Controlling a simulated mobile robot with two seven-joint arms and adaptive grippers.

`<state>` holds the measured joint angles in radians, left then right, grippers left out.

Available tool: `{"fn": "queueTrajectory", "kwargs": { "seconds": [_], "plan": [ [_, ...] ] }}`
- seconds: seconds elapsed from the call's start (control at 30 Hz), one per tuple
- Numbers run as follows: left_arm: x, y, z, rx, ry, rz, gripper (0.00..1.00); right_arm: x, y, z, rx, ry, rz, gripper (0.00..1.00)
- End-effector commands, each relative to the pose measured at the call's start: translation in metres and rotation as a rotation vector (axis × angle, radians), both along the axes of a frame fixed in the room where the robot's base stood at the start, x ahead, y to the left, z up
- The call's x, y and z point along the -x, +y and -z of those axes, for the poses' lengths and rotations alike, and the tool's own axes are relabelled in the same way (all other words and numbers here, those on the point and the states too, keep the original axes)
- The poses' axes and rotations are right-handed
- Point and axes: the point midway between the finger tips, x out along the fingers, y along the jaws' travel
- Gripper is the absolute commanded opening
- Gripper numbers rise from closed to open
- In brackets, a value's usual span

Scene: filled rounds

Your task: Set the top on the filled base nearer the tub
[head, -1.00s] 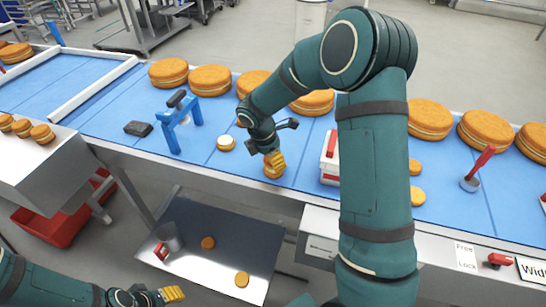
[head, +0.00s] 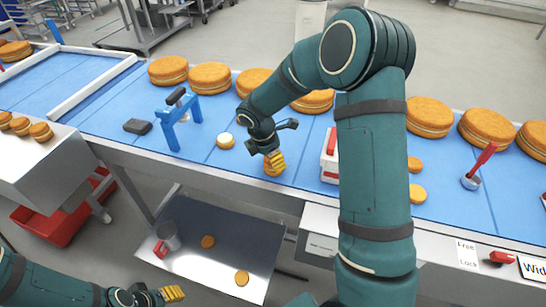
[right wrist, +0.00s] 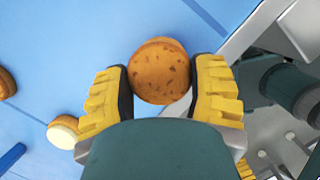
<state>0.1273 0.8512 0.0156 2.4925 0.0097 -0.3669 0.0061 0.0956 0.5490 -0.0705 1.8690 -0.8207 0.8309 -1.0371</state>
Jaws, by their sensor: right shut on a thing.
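My right gripper (head: 274,157) is shut on a small golden-brown round top (head: 274,169), low over the blue belt. In the right wrist view the round top (right wrist: 160,75) sits between the yellow fingers; a second edge shows behind it, but I cannot tell whether a base lies under it. A filled base (head: 226,141) with a pale cream face lies to the left on the belt; it also shows in the right wrist view (right wrist: 63,132). My left gripper (head: 172,294) is low at the bottom left, away from the belt; its finger gap is unclear.
A blue stand (head: 180,122) and a dark block (head: 137,127) are left of the filled base. A white box with red parts (head: 329,160) stands right of the gripper. Large rounds (head: 210,78) line the far edge.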

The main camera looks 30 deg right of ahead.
Motion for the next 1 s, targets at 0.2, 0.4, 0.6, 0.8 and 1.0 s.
{"fn": "queueTrajectory", "kwargs": {
  "seconds": [0.2,0.4,0.6,0.8,1.0],
  "plan": [
    [0.0,0.0,0.0019,0.0,0.0,0.0,0.47,0.0,0.0,0.0028,0.0,0.0,0.0,0.45],
    [-0.0001,0.0,0.0033,0.0,0.0,0.0,0.47,0.0,0.0,0.005,0.0,0.0,0.0,0.45],
    [0.0,0.0,0.003,0.0,0.0,0.0,0.47,0.0,0.0,0.0048,0.0,0.0,0.0,0.92],
    [0.0,0.0,0.003,0.0,0.0,0.0,0.47,0.0,0.0,0.0047,0.0,0.0,0.0,1.0],
    [0.0,0.0,0.003,0.0,0.0,0.0,0.47,0.0,0.0,0.0047,0.0,0.0,0.0,1.0]
  ]
}}
